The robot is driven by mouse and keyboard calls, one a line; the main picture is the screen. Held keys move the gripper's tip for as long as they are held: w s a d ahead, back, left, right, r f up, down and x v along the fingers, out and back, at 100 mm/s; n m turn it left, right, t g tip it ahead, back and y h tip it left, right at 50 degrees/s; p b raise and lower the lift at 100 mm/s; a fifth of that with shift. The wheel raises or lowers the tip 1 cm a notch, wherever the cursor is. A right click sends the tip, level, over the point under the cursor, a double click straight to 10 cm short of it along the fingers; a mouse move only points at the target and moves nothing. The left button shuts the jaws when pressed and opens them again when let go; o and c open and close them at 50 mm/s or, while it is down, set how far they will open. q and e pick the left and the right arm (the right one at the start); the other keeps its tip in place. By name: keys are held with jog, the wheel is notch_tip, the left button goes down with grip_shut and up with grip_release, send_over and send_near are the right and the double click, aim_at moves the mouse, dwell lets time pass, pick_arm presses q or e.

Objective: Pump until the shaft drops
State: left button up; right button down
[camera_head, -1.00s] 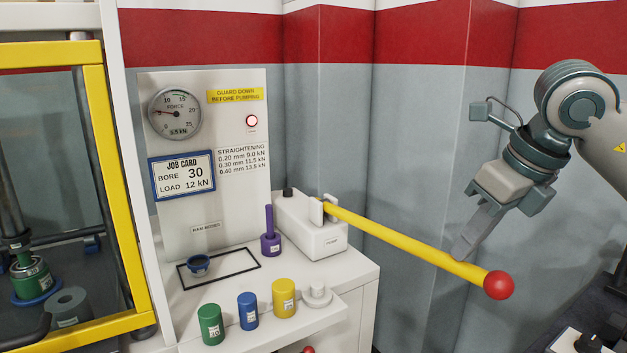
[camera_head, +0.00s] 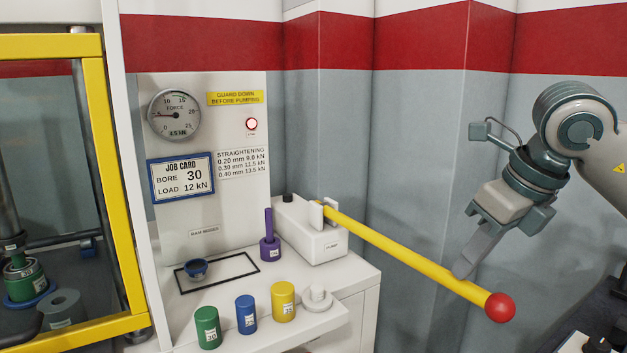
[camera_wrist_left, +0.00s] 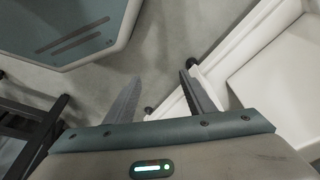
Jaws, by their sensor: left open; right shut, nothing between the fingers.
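The yellow pump handle (camera_head: 400,253) slopes down to the right from the white pump block (camera_head: 310,232) and ends in a red knob (camera_head: 499,307). My right gripper (camera_head: 463,273) is shut and empty, its fingertips at the top of the handle near the knob, seemingly touching. The shaft (camera_head: 10,222) stands upright behind the yellow guard frame (camera_head: 105,180), above a green part (camera_head: 25,275) in a blue ring; the left picture edge cuts it off. The force gauge (camera_head: 174,115) needle points left, at a low reading. My left gripper (camera_wrist_left: 158,78) is open and empty in the left wrist view.
Green (camera_head: 207,328), blue (camera_head: 246,314) and yellow (camera_head: 283,301) cylinders stand on the front shelf. A purple piece (camera_head: 270,248) stands beside the pump block. A job card (camera_head: 181,178) reads bore 30, load 12 kN. A red-lit button (camera_head: 252,125) is on the panel.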

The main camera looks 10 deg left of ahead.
aim_at(470, 283)
jog(key=shift+f+b, duration=0.7)
jog(key=shift+f, duration=0.35)
jog(key=shift+s+f+b, duration=0.1)
jog(key=shift+f+b, duration=1.1)
jog(key=shift+f, duration=0.3)
jog(key=shift+d+f+b, duration=0.1)
jog(key=shift+f+b, duration=0.7)
jog(key=shift+f, duration=0.2)
pick_arm(q)
jog(key=w+d+r+t+h, duration=0.2)
jog(key=w+d+r+t, duration=0.1)
jog(key=d, duration=0.3)
jog(key=shift+w+r+t, duration=0.15)
jog(key=shift+t, duration=0.15)
pick_arm(e)
jog(key=shift+f, duration=0.1)
